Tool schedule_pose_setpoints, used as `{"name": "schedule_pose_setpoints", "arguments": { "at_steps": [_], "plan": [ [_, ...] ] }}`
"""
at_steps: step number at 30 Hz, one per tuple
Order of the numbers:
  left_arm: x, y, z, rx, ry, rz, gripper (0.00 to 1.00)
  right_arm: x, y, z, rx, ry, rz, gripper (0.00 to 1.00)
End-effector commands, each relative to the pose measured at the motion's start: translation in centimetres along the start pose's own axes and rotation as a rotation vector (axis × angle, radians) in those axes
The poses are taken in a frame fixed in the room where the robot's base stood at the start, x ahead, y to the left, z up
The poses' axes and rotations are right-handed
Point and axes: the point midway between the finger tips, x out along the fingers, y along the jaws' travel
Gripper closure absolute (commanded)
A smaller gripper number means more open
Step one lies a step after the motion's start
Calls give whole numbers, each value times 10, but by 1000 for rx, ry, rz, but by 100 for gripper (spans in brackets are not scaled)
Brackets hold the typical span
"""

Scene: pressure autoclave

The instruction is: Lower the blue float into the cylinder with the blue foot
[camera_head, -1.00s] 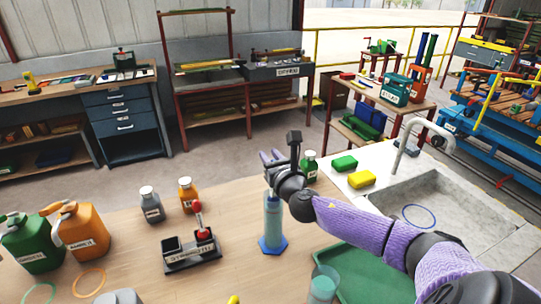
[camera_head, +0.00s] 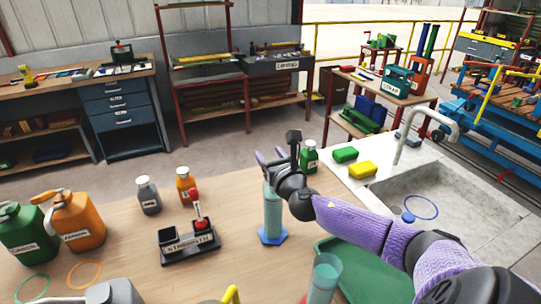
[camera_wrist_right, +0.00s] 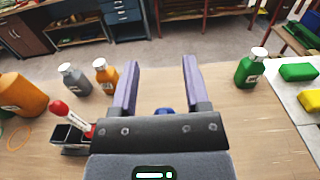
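The clear cylinder (camera_head: 272,208) with pale blue-green contents stands upright on its blue foot (camera_head: 272,236) on the wooden bench. My right gripper (camera_head: 270,158) is just above and behind the cylinder's top, which it partly hides. In the right wrist view its two fingers (camera_wrist_right: 158,80) are wide apart, with no object clamped between them. A small blue patch (camera_wrist_right: 165,111) shows beyond the palm; I cannot tell whether it is the float or the foot. A small blue object (camera_head: 408,217) shows at a blue ring in the sink; I cannot tell whether it is the float.
A stand (camera_head: 190,242) with a red-topped piece is left of the cylinder. Grey (camera_head: 148,195), orange (camera_head: 185,184) and green (camera_head: 309,157) bottles stand behind. A beaker (camera_head: 322,280) and green tray (camera_head: 365,275) are in front right. The sink (camera_head: 465,200) is at right.

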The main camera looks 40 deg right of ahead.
Motion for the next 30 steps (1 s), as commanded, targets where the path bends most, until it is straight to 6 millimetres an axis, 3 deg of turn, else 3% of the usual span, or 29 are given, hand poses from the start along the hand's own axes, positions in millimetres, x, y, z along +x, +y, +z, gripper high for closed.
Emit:
{"name": "schedule_pose_setpoints", "arguments": {
  "at_steps": [10,21,30],
  "plan": [
    [-2,-8,1,6,-2,-12,0,-6,0,-1,-2,3,0,31],
    [-15,-7,0,4,0,-10,0,-82,0,0,-2,5,1,31],
    [-16,-1,-2,0,2,-2,0,-100,0,0,0,0,1,31]
  ]
}}
